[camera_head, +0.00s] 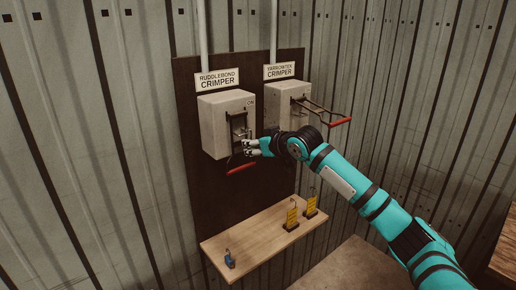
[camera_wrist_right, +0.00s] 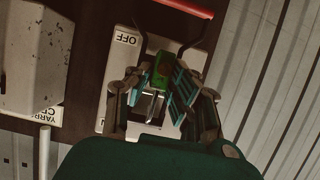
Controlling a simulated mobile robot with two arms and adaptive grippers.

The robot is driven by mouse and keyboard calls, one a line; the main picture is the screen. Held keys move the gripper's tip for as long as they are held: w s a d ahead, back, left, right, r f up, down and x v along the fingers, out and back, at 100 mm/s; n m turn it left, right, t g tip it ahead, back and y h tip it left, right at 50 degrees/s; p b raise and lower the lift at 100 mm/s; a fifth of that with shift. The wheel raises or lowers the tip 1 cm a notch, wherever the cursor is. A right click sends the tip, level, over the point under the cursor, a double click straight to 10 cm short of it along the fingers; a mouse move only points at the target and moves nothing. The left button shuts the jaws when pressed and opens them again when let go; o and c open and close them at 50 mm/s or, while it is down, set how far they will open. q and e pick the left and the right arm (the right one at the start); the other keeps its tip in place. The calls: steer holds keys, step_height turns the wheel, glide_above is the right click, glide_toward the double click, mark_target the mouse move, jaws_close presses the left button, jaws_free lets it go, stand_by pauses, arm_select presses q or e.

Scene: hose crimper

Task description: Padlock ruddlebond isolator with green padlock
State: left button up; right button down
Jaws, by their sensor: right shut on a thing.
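The ruddlebond isolator (camera_head: 212,131) is a pale grey box on a dark board, under a sign reading RUDDLEBOND CRIMPER. Its red-gripped lever (camera_head: 241,168) points down; the red grip also shows at the top of the right wrist view (camera_wrist_right: 182,7). My right gripper (camera_head: 250,147) is at the box's front, just above the red grip. In the right wrist view it is shut on the green padlock (camera_wrist_right: 160,72), beside an inverted OFF label (camera_wrist_right: 126,40). The metal shackle (camera_wrist_right: 153,104) shows between the fingers; I cannot tell whether it passes through the isolator. My left gripper is out of view.
The yarrowtek box (camera_head: 284,100) hangs at the right, its red-gripped lever (camera_head: 341,121) sticking out. The wall left of the board is clear.

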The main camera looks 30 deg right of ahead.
steer(key=shift+w+a, duration=0.2)
steer(key=shift+w, duration=1.15)
steer(key=shift+f, duration=0.8)
steer(key=shift+s, duration=0.1)
steer(key=c, duration=1.1)
jaws_free()
steer(key=shift+f, duration=0.1)
steer(key=shift+c, duration=0.2)
steer(key=v, duration=1.2)
